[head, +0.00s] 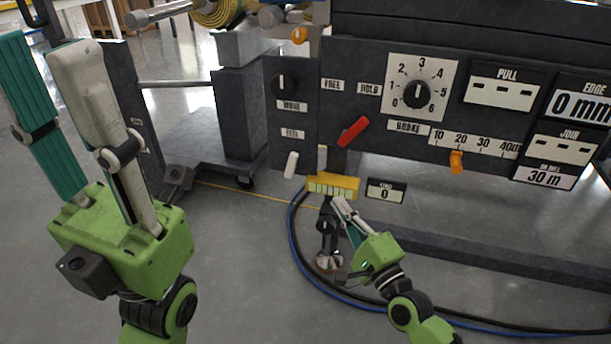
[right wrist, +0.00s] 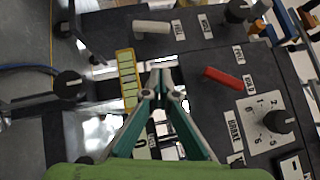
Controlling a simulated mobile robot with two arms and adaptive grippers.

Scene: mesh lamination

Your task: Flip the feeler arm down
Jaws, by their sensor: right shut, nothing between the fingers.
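I cannot tell for sure. The bar also shows upright in the right wrist view (right wrist: 127,80), left of the fingertips. My right gripper (head: 339,202) is shut and empty, its tips close to the bar's lower right edge; contact is unclear. Its tips also show in the right wrist view (right wrist: 161,78). My left gripper (head: 43,48) is open and empty at the far left, away from the panel.
A red lever (head: 353,131) and a white lever (head: 291,164) stick out of the panel above the bar. A small counter plate (head: 385,190) is just right of it. A brake dial (head: 417,94) and an orange slider (head: 456,162) are farther right. Blue and black hoses (head: 300,235) curve over the floor.

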